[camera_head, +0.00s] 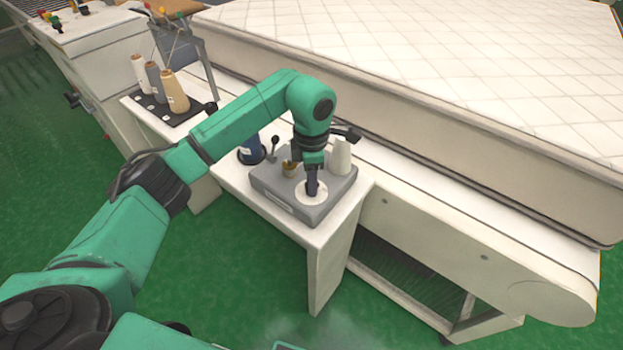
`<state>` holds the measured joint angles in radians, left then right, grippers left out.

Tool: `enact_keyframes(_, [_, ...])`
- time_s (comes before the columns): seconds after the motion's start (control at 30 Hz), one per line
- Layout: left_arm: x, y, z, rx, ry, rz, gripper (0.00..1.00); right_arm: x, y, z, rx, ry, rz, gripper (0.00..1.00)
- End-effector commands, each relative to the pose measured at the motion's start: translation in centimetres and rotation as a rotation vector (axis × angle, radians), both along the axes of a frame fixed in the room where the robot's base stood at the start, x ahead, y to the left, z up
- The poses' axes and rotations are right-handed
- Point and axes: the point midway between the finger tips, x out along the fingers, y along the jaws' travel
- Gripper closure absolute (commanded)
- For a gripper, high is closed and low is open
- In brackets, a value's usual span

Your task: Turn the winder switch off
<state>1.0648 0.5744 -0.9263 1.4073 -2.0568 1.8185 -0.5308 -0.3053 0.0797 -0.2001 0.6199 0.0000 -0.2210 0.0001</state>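The winder is a low grey box (267,192) on a small white table, with a white round disc (301,194) on its top. A pale thread cone (340,157) stands at its back right, and a small brass-coloured part (289,168) shows at the back left. My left gripper (312,190) points down over the disc, its dark fingers showing as one narrow piece. I cannot tell whether the fingertips touch the disc or whether they are apart. I cannot make out the switch; the gripper may hide it. My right gripper is not in view.
A white side table (330,250) carries the winder. A dark blue spool (250,149) stands left of it. Several thread cones (174,92) stand on a black rack farther left. A long conveyor with a quilted mattress (480,50) runs behind. Green floor is clear in front.

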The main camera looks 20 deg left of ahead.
Motion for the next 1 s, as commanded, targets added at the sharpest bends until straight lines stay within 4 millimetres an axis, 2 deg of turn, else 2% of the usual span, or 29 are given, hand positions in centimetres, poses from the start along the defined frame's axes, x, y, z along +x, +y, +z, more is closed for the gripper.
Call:
enact_keyframes(0.27, [0.1,0.0,0.1,0.000,-0.002,0.031,1.00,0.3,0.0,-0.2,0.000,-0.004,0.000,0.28])
enact_keyframes(0.47, [0.1,0.0,0.0,-0.001,-0.004,0.122,1.00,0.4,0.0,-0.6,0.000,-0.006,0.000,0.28])
enact_keyframes(1.0, [0.1,0.0,0.1,-0.002,-0.005,0.597,1.00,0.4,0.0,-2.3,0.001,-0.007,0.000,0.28])
